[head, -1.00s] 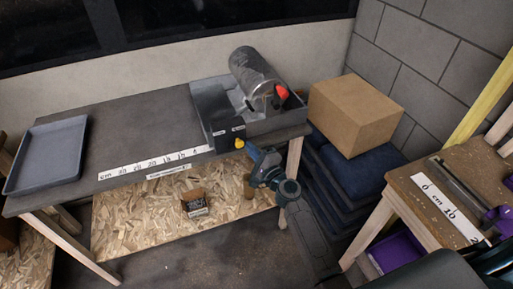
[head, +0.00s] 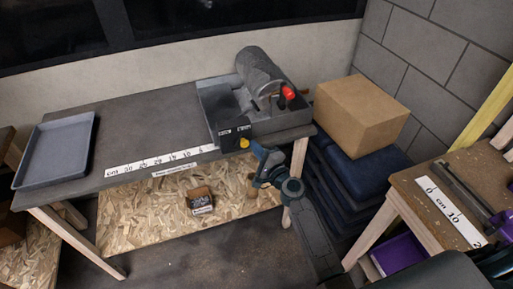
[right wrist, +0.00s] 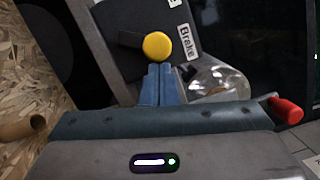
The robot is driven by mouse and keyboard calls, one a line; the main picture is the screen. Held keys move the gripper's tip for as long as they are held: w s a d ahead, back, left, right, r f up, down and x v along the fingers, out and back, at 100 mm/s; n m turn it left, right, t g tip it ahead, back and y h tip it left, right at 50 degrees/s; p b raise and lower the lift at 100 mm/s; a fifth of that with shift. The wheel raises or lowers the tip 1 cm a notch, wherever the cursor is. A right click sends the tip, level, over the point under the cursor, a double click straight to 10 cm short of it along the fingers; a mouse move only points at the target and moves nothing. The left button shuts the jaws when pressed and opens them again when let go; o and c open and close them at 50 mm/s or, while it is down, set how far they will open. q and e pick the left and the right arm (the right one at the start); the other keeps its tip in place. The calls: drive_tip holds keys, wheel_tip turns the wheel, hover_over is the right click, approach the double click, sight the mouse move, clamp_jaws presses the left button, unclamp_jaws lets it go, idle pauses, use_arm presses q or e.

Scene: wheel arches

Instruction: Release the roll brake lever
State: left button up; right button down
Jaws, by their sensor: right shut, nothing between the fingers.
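The brake lever's round yellow knob (head: 244,143) sits at the front of the grey roll holder (head: 289,121) on the dark table. In the right wrist view the yellow knob (right wrist: 157,46) stands left of a "Brake" label (right wrist: 187,42). My right gripper (head: 257,150) is shut and empty; in the right wrist view its blue fingers (right wrist: 158,70) point at the knob's lower side. I cannot tell whether they touch it. The grey roll (head: 259,68) lies in the holder, with a red handle (head: 288,92) at its near end. My left gripper is not in view.
A grey tray (head: 55,150) and a ruler strip (head: 160,160) lie on the table (head: 150,122). A cardboard box (head: 360,115) sits on dark blue stacked items (head: 350,174) to the right. A small box (head: 197,200) stands on the chipboard shelf below (head: 140,215).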

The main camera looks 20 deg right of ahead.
sight(242, 145)
drive_tip(key=shift+r, duration=0.15)
drive_tip(key=shift+a+r+n+g+p, duration=0.25)
drive_tip(key=shift+r+n+p, duration=0.1)
drive_tip(key=shift+n+p, duration=0.35)
drive_tip(key=shift+a+r+n+g+p, duration=0.15)
drive_tip(key=shift+a+r+n+p, duration=0.15)
drive_tip(key=shift+n+p, duration=0.4)
drive_tip(key=a+n+p, duration=0.1)
drive_tip(key=n, duration=0.1)
drive_tip(key=r+n+g+p, duration=0.1)
drive_tip(key=n, duration=0.1)
drive_tip(key=a+n+p, duration=0.1)
drive_tip(key=n, duration=0.1)
drive_tip(key=shift+s+a+r+h, duration=0.1)
drive_tip(key=shift+a+r+h, duration=0.15)
drive_tip(key=shift+a+h, duration=0.15)
drive_tip(key=shift+a+n, duration=0.25)
drive_tip(key=shift+n, duration=0.25)
drive_tip(key=shift+a, duration=0.2)
drive_tip(key=shift+p, duration=0.3)
